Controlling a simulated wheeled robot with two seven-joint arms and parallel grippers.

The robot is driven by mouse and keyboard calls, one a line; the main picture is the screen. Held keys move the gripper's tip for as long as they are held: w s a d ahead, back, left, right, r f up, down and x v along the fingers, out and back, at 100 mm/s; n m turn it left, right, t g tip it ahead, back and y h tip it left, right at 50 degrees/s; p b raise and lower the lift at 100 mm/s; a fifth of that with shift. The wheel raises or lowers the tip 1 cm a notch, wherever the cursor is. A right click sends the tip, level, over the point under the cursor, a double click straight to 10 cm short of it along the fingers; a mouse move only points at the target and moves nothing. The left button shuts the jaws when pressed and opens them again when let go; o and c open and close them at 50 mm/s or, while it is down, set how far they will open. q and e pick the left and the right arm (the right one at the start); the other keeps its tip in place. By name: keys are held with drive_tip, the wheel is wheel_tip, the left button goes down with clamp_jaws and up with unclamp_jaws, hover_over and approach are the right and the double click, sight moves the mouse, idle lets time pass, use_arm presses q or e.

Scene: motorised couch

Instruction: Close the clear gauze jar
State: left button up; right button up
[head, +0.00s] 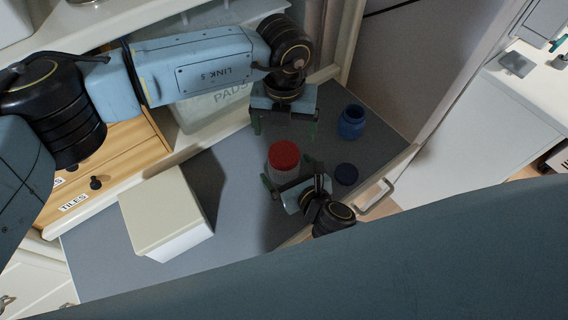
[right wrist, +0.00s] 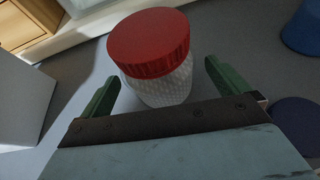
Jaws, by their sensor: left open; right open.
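The clear gauze jar (head: 283,174) stands upright on the grey counter with white textured gauze inside; it also shows in the right wrist view (right wrist: 162,88). A red lid (head: 284,155) sits on its top, and in the right wrist view (right wrist: 149,42) it covers the mouth. I cannot tell whether it is screwed tight. My right gripper (head: 289,173) is open, its green fingers on either side of the jar's near side, low down, with gaps visible in the right wrist view (right wrist: 162,90). My left gripper (head: 285,126) is open and empty, above and behind the jar.
An open blue jar (head: 352,122) stands to the right, with a dark blue lid (head: 346,174) lying flat nearer me. A cream box (head: 164,214) stands on the left. A clear bin (head: 211,108) and wooden drawers (head: 112,165) line the back. Bare counter lies between box and jar.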

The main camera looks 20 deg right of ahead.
drive_tip(key=shift+x, duration=1.15)
drive_tip(key=shift+c, duration=0.3)
